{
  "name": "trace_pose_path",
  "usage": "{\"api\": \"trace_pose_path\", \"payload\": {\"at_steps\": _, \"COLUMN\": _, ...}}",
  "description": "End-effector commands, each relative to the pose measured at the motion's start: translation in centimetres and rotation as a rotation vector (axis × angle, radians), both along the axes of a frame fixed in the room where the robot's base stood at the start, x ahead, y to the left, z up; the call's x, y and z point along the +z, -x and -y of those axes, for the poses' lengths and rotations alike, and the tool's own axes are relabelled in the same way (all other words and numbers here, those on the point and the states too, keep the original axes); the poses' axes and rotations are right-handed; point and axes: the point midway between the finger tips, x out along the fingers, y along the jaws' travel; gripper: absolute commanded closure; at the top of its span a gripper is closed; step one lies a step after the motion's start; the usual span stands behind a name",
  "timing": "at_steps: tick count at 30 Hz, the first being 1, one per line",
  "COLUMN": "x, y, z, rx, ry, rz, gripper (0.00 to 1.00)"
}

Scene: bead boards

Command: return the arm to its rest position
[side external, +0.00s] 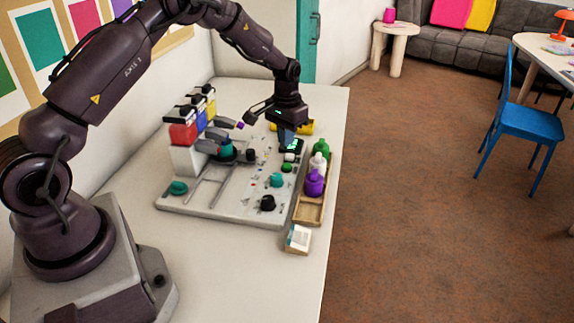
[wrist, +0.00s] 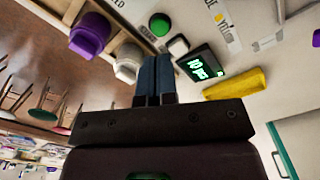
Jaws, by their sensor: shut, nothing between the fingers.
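My gripper (side external: 287,136) hangs at the end of my arm over the far right part of the grey board (side external: 225,205), near a small dark display. In the wrist view my gripper (wrist: 154,62) shows its two blue fingers closed together with nothing between them. The display (wrist: 201,66) with green digits lies just beside the fingertips. I cannot tell from the pictures whether the fingers touch anything.
A wooden tray (side external: 308,213) holds green, white and purple (side external: 314,184) bottles along the board's right side. Red, blue and yellow dispensers (side external: 183,133) stand at its left. A yellow cylinder (side external: 306,127) lies behind. A small box (side external: 298,239) sits in front. The table's front is clear.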

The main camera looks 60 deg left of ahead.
Motion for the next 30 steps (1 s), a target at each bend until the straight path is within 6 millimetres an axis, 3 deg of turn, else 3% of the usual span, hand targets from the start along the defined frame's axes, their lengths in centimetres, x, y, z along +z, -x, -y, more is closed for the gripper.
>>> {"api": "trace_pose_path", "payload": {"at_steps": 5, "x": -1.2, "y": 2.0, "z": 0.6, "rx": 0.008, "ry": 0.018, "rz": -0.058, "gripper": 1.0}}
{"api": "trace_pose_path", "payload": {"at_steps": 7, "x": -0.3, "y": 3.4, "z": 1.2, "rx": 0.01, "ry": 0.024, "rz": -0.079, "gripper": 1.0}}
{"api": "trace_pose_path", "payload": {"at_steps": 14, "x": 7.1, "y": 7.8, "z": 4.4, "rx": -0.021, "ry": 0.016, "rz": -0.056, "gripper": 1.0}}
{"api": "trace_pose_path", "payload": {"at_steps": 21, "x": 14.9, "y": 13.9, "z": 8.3, "rx": -0.078, "ry": -0.006, "rz": 0.035, "gripper": 1.0}}
{"api": "trace_pose_path", "payload": {"at_steps": 30, "x": 20.7, "y": 22.3, "z": 12.3, "rx": -0.159, "ry": -0.036, "rz": 0.205, "gripper": 1.0}}
